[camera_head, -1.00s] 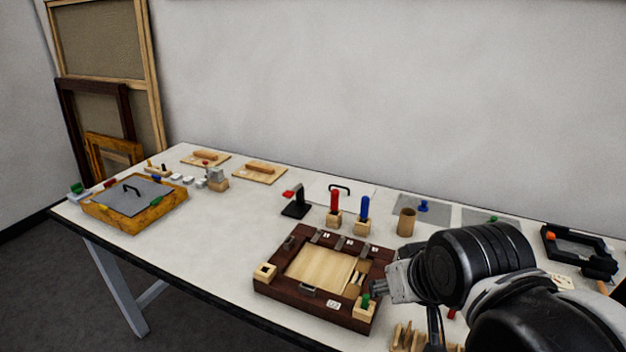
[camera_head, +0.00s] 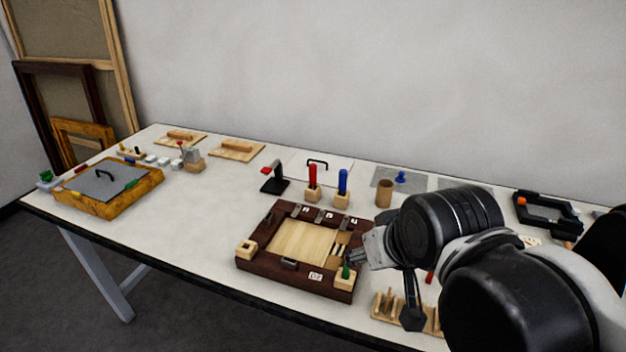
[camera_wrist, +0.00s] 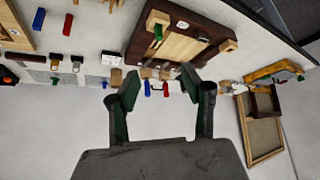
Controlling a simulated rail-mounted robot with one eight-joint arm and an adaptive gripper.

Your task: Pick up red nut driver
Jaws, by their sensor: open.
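The red nut driver (camera_head: 313,176) stands upright in a small wooden block behind the dark wooden frame (camera_head: 252,263) in the head view. A blue driver (camera_head: 343,182) stands in a similar block just to its right. In the wrist view the red handle (camera_wrist: 166,89) shows beyond the frame, beside the blue handle (camera_wrist: 147,88), with both between the open fingers in the picture. My gripper (camera_head: 356,257) is open and empty near the frame's right side, apart from the red driver; it also shows in the wrist view (camera_wrist: 158,74).
A cardboard-coloured cylinder (camera_head: 384,193) stands right of the drivers. A green-topped peg (camera_head: 346,271) sits at the frame's near right corner.

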